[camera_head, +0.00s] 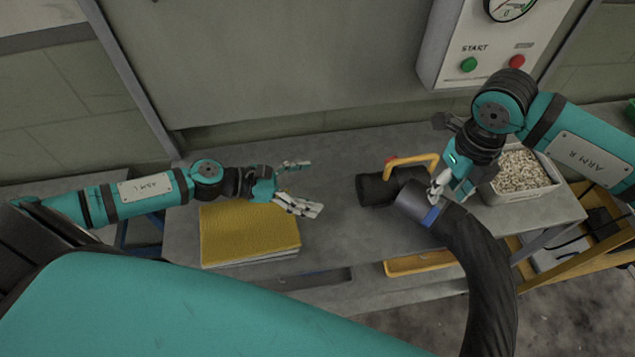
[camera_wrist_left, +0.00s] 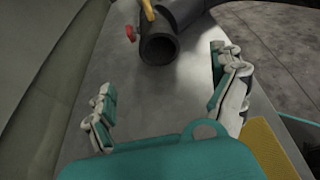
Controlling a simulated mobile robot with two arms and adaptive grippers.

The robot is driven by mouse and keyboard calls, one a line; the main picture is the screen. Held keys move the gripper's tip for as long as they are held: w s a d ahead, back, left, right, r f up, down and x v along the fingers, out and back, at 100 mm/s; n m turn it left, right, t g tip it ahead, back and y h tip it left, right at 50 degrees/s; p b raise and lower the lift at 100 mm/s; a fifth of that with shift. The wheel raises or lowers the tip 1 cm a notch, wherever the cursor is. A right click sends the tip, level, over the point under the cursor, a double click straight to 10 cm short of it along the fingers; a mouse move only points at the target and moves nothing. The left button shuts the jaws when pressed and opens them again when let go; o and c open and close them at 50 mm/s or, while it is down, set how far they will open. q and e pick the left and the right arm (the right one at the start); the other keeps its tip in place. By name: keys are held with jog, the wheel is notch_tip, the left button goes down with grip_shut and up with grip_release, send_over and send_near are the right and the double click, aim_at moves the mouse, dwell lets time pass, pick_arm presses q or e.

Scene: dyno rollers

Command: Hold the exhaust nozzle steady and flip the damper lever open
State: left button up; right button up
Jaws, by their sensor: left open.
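The exhaust nozzle (camera_head: 376,191) lies on the grey bench, with a dark open mouth pointing left and a grey metal collar (camera_head: 412,199) behind it. A yellow handle (camera_head: 420,159) arches over it. A small red knob (camera_head: 391,160), perhaps the damper lever's end, shows beside the mouth; it also shows in the left wrist view (camera_wrist_left: 131,33). The nozzle mouth (camera_wrist_left: 158,49) faces my left gripper (camera_wrist_left: 163,80). My left gripper (camera_head: 308,187) is open and empty, left of the nozzle. My right gripper (camera_head: 440,186) is at the collar and handle; its grip is partly hidden.
A thick black hose (camera_head: 487,270) runs from the blue band (camera_head: 431,217) over the bench's front edge. A yellow-covered stack (camera_head: 248,232) lies under my left wrist. A bin of pale chips (camera_head: 522,178) stands right. A start panel (camera_head: 490,45) is behind. Bench between left gripper and nozzle is clear.

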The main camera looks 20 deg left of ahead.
pick_arm(q)
send_near(372, 189)
jog(key=w+d+f, duration=0.7)
jog(key=shift+w+d+f, duration=0.1)
jog(key=shift+w+d, duration=0.1)
jog(key=shift+w, duration=0.05)
jog(key=shift+c, duration=0.2)
